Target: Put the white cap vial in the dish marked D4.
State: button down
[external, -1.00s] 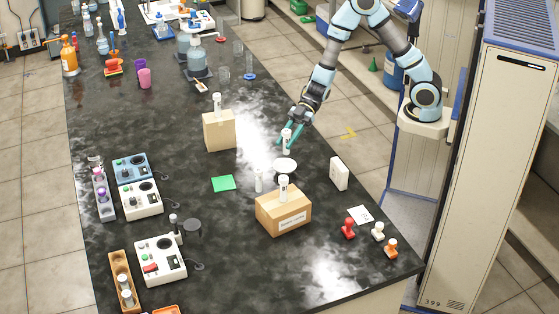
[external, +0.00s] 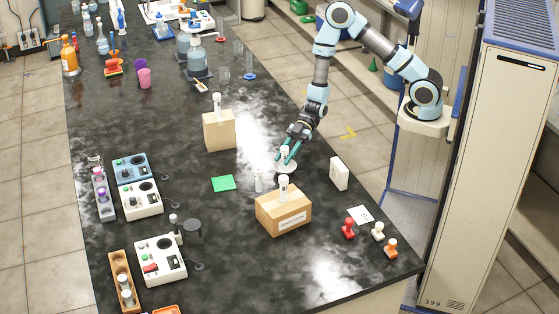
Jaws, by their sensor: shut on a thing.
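My gripper (external: 285,162) is shut on a white-capped vial (external: 285,152) and holds it upright at the white dish (external: 277,169). The fingers and vial cover much of the dish, and I cannot tell whether the vial's base touches it. No marking on the dish is readable. Other white-capped vials show: one on the bench (external: 259,182) left of the dish, one on top of the front cardboard box (external: 283,187), and one on top of the rear box (external: 217,102).
The front cardboard box (external: 284,214) stands close in front of the dish. A white upright box (external: 339,174) stands to the right, and a green square (external: 223,183) lies to the left. Stamps (external: 348,228) stand at front right.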

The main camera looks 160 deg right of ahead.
jog(key=shift+f, duration=0.35)
jog(key=shift+f, duration=0.1)
jog(key=c, duration=0.6)
grip_release()
jog(key=shift+r, duration=0.2)
jog(key=b+v, duration=0.2)
jog(key=v, duration=1)
jog(key=shift+a+f, duration=0.1)
